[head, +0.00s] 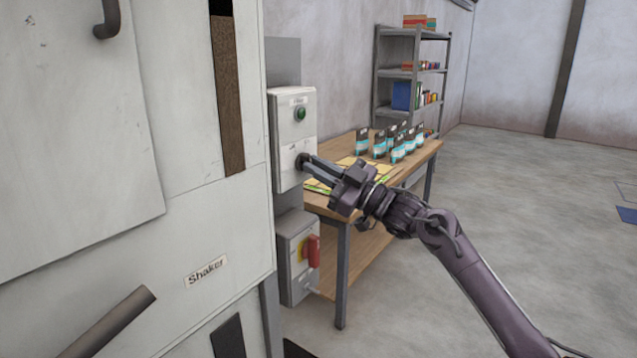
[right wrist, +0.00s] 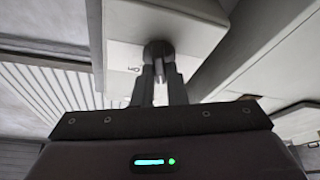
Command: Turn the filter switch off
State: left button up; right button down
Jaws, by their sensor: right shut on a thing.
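The filter control box (head: 285,138) is a pale upright box on the side of the machine, with a small label and a green lamp (head: 300,114) near its top. A dark round switch knob (head: 303,161) sits on its lower front. My right gripper (head: 309,163) is shut on this knob, its fingertips at the box front. In the right wrist view the knob (right wrist: 158,50) shows between the fingertips, beside a small marking. The knob's exact angle is hard to tell because the fingers cover part of it. My left gripper is not in view.
Below is a second box with a red and yellow switch (head: 313,251). The white machine (head: 130,220) labelled Shaker fills the left. A wooden table (head: 427,152) with several standing bags (head: 398,148) is behind my right arm. A shelf (head: 412,72) stands farther back. The floor at right is mostly clear.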

jog(key=shift+f+n+g+b, duration=0.1)
jog(key=shift+n+g+b, duration=0.45)
jog(key=shift+n, duration=0.55)
jog(key=c, duration=1.5)
grip_release()
jog(key=shift+o, duration=0.2)
jog(key=shift+d, duration=0.1)
jog(key=b+v, duration=0.2)
jog(key=v, duration=0.5)
jog(key=shift+d, duration=0.3)
jog(key=shift+s+f, duration=0.1)
jog(key=shift+f, duration=0.05)
